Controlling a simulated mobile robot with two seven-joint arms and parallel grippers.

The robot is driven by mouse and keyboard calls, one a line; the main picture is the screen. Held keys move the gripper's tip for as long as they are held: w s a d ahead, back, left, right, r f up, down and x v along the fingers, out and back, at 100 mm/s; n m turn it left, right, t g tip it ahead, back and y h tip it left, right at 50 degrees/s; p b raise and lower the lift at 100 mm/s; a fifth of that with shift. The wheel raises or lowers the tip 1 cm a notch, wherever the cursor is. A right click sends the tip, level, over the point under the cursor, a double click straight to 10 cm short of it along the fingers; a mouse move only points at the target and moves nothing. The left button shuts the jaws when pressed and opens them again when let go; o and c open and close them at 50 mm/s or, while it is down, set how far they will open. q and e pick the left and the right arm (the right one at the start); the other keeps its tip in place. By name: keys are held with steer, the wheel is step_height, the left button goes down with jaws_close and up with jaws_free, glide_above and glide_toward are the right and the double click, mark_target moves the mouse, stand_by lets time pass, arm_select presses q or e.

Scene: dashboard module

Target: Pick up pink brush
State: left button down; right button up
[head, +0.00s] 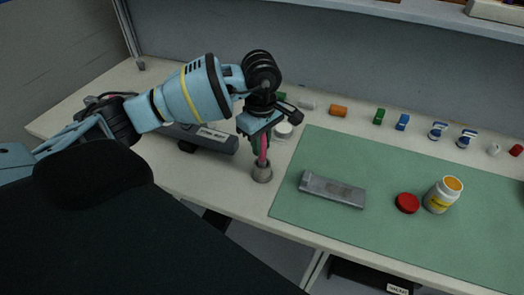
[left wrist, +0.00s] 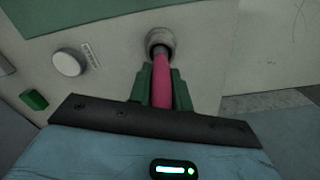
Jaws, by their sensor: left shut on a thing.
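The pink brush (head: 263,150) stands upright with its lower end at the mouth of a small grey holder (head: 262,173) near the table's front edge. In the left wrist view the brush (left wrist: 162,88) runs from between the green fingers to the round holder (left wrist: 160,38). My left gripper (head: 261,140) is above the holder, pointing down, with its fingers shut around the brush. The left wrist view shows the fingers (left wrist: 161,86) on both sides of it. The upper part of the brush is hidden by the gripper. My right gripper is not in view.
A green mat (head: 400,175) right of the holder carries a grey metal part (head: 332,190), a red lid (head: 407,203) and a white-yellow jar (head: 442,194). A white round piece (head: 283,130) sits behind the gripper. Several small coloured parts line the back. A dark grey case (head: 207,137) lies left.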

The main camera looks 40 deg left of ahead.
arm_select(q)
step_height(320, 180, up, 10)
steer(key=shift+r, duration=0.1)
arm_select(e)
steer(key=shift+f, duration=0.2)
arm_select(q)
steer(key=shift+w, duration=0.1)
stand_by(0.9)
